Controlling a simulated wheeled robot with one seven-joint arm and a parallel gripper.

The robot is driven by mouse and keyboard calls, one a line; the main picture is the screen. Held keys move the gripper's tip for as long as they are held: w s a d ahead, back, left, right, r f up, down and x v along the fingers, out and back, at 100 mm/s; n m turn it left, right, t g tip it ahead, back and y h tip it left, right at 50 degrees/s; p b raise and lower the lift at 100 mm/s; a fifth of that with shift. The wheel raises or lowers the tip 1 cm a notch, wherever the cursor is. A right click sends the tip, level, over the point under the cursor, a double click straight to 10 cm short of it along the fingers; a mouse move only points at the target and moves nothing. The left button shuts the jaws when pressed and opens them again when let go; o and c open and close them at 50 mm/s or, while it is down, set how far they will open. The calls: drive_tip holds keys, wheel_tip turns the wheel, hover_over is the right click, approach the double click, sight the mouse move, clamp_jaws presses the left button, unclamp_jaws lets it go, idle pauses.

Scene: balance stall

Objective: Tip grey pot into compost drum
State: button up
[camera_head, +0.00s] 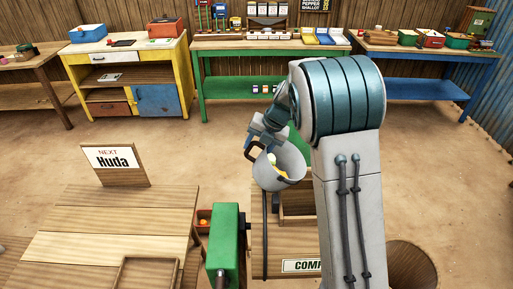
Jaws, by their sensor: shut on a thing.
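A grey pot (284,174) hangs in the air near the middle of the view, to the left of my arm. It is tilted, with its mouth partly towards the camera, and yellow and white bits show inside. My gripper (262,143) is shut on the pot at its dark handle side; the fingertips are small and partly hidden. A label reading "COMP" (300,266), cut off by my arm, is on a wooden stand below the pot. A round brown opening (412,266) shows at the lower right; I cannot tell whether it is the compost drum.
A green box-shaped device (226,245) stands left of the labelled stand. A wooden table (110,235) with a "NEXT Huda" sign (117,163) is at the left. Benches, including a yellow one (130,75) and a green one (225,85), line the back wall. Bare floor lies between.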

drive_tip(key=shift+d+r, duration=0.2)
drive_tip(key=shift+r, duration=0.3)
drive_tip(key=shift+s+d+r+t+y, duration=0.15)
drive_tip(key=shift+d+r+y, duration=0.15)
drive_tip(key=shift+d+y, duration=0.15)
drive_tip(key=shift+s+d+r+t+y, duration=0.1)
drive_tip(key=shift+d+r+t+y, duration=0.05)
drive_tip(key=shift+d+r+y, duration=0.2)
drive_tip(key=shift+d+f+y+b, duration=0.15)
drive_tip(key=shift+d+y+b, duration=0.2)
drive_tip(key=shift+b, duration=0.3)
drive_tip(key=s+d+r+t+y+b, duration=0.2)
drive_tip(key=s+d+r+y, duration=0.1)
drive_tip(key=d+y, duration=0.4)
drive_tip(key=s+d+r+t+y+b, duration=0.1)
drive_tip(key=s+d+r+t+y, duration=0.1)
drive_tip(key=d+y, duration=0.5)
drive_tip(key=shift+s+d+r+t+b, duration=0.35)
drive_tip(key=shift+s+d, duration=0.3)
drive_tip(key=shift+d, duration=2.6)
drive_tip(key=shift+r, duration=0.15)
